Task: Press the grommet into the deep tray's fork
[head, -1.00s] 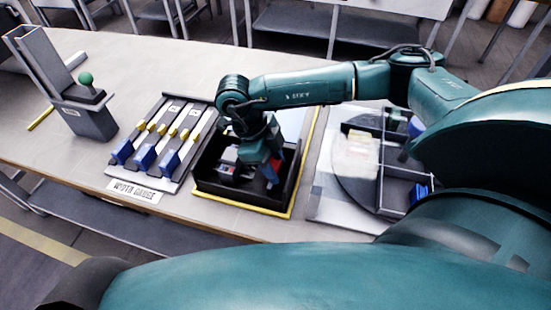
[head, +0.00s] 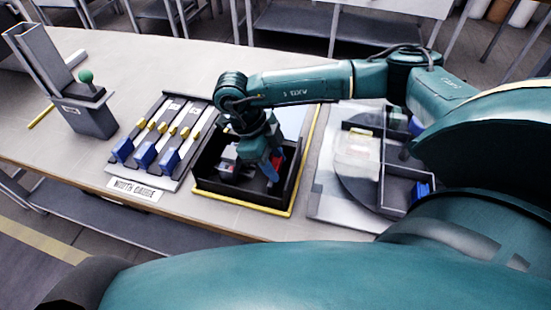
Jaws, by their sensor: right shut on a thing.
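The deep tray (head: 240,206) is a black, high-walled box at the middle of the bench. My right gripper (head: 271,174) reaches down inside it, near its right wall, with the fingers pointing down. Its jaws are shut on a small piece, taken to be the grommet, which is too small and too covered to make out. A grey block with a red part (head: 229,159) stands in the tray to the left of the gripper, and another red part shows close beside the fingers. I cannot tell which part is the fork. My left gripper is not in view.
Left of the tray is a rack (head: 160,150) with blue and yellow sliders. Farther left stands a grey holder (head: 88,118) with a green ball knob. Right of the tray is a round turntable (head: 352,178) with dividers. Yellow edging (head: 299,180) runs along the tray.

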